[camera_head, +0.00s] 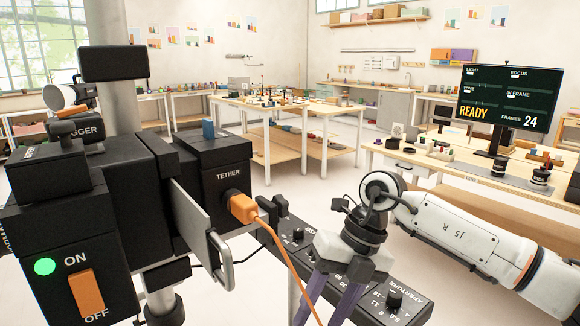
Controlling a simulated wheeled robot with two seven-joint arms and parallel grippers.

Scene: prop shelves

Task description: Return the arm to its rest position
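My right gripper (326,308) reaches in from the right on a white arm (460,238) and points down over the dial panel. Its two purple fingers stand apart; their tips are cut off by the lower picture edge. I see nothing held between them in the visible part. An orange cable (285,258) runs from the plug (243,207) in the TETHER box (213,170) down behind the fingers. My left gripper does not show.
A black camera rig (60,225) with a green light and orange switch fills the left. A dial panel (385,292) lies below my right gripper. A monitor (508,103) reading READY stands on the right table (410,158). A central worktable (290,113) stands farther back, with open floor around it.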

